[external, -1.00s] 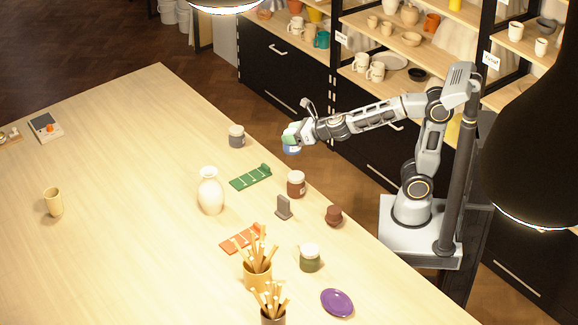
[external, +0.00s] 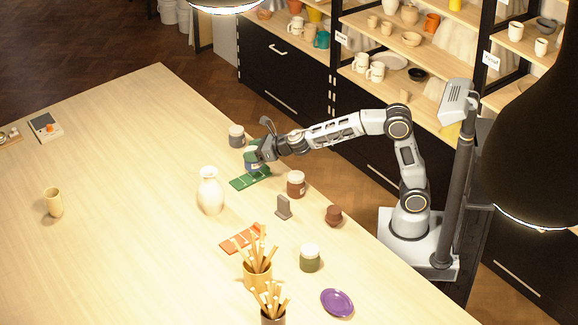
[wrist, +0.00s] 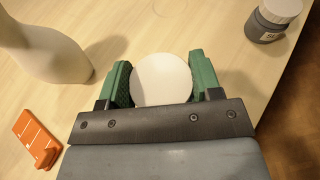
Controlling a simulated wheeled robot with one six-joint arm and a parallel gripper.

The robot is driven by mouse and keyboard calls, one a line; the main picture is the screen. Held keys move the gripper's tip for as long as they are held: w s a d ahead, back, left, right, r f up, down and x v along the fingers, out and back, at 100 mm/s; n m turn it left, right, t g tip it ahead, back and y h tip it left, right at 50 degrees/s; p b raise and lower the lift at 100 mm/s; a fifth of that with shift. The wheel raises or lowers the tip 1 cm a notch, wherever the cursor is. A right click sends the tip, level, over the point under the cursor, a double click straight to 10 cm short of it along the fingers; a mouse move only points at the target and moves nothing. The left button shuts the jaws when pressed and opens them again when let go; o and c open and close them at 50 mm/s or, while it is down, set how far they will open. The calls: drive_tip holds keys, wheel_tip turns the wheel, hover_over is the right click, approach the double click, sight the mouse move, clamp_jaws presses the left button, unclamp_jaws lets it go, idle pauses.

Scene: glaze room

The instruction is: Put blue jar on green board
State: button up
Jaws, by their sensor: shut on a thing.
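My gripper (external: 254,155) is shut on the blue jar (external: 252,163), which is at or just above the far end of the green board (external: 246,181). I cannot tell whether the jar touches the board. In the wrist view the jar's round white lid (wrist: 161,80) sits between the green fingers of my gripper (wrist: 160,82). The jar's body is hidden under the lid there, and the green board does not show in that view.
A grey jar (external: 236,136) stands just behind the held jar, near the table edge. A white vase (external: 210,191) stands to the left, and a brown jar (external: 296,184) to the right. An orange board (external: 240,238) lies nearer the front. The table's left side is mostly clear.

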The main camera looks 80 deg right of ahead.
drive_tip(key=shift+w+f, duration=0.35)
drive_tip(key=shift+f, duration=0.1)
drive_tip(key=shift+w+f+b, duration=0.15)
drive_tip(key=shift+f+b, duration=0.7)
drive_tip(key=shift+f, duration=0.05)
drive_tip(key=shift+w+f+b, duration=0.1)
drive_tip(key=shift+f+b, duration=0.7)
drive_tip(key=shift+f, duration=0.05)
drive_tip(key=shift+f, duration=0.25)
drive_tip(key=o, duration=1.1)
drive_tip(key=shift+o, duration=0.2)
drive_tip(key=shift+r, duration=0.1)
